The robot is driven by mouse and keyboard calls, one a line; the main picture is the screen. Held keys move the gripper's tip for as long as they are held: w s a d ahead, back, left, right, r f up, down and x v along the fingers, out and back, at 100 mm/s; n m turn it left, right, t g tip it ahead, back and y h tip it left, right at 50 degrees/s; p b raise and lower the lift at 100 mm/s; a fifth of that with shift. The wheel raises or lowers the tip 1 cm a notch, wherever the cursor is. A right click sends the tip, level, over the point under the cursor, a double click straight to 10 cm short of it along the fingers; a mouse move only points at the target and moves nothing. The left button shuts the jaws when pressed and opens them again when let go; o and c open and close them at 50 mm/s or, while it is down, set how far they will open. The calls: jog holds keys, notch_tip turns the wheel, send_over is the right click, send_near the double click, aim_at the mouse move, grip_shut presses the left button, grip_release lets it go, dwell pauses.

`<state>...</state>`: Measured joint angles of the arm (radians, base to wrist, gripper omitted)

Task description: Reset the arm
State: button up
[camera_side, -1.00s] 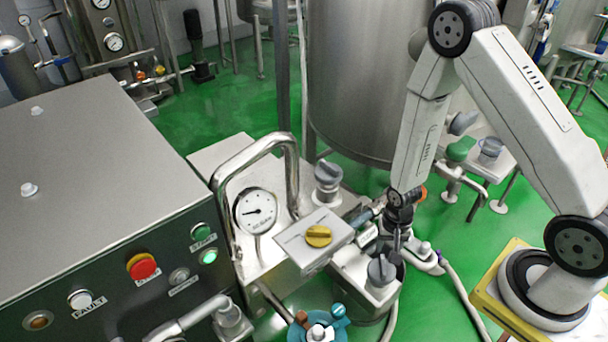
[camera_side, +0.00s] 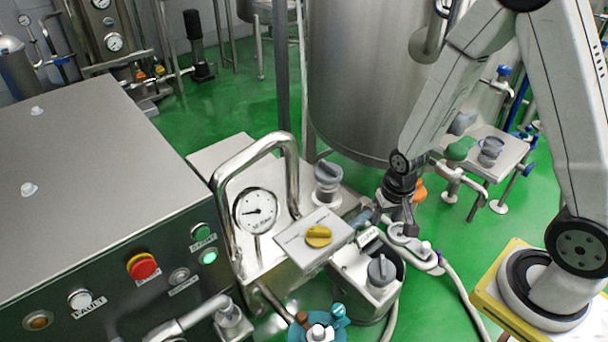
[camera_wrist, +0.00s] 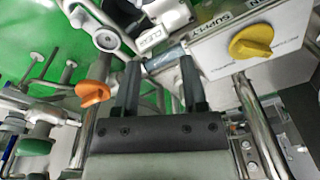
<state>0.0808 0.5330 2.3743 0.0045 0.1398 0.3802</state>
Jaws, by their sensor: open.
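My gripper (camera_side: 408,222) points down in the side view, above the grey fitting with the hose at the right of the machine. In the wrist view my gripper (camera_wrist: 158,75) shows two dark fingers spread apart with nothing between them. The yellow knob (camera_side: 318,236) sits on its silver box left of my gripper. It also shows in the wrist view (camera_wrist: 251,42). A grey knob (camera_side: 381,270) stands on the block below my gripper. An orange handle (camera_wrist: 93,92) shows left of the fingers in the wrist view.
A pressure gauge (camera_side: 255,211) and a bent steel handle (camera_side: 258,150) stand left of the box. A control cabinet (camera_side: 95,185) fills the left. A large steel tank (camera_side: 370,85) stands behind my arm. Green floor (camera_side: 500,235) is open at the right.

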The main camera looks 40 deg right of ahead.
notch_tip(320, 180, up, 12)
jog(key=s+a+n+t, duration=0.1)
jog(key=s+a+n, duration=0.1)
jog(key=n, duration=0.3)
jog(key=shift+s+a+t, duration=0.25)
jog(key=shift+s+t, duration=0.05)
jog(key=shift+s, duration=0.1)
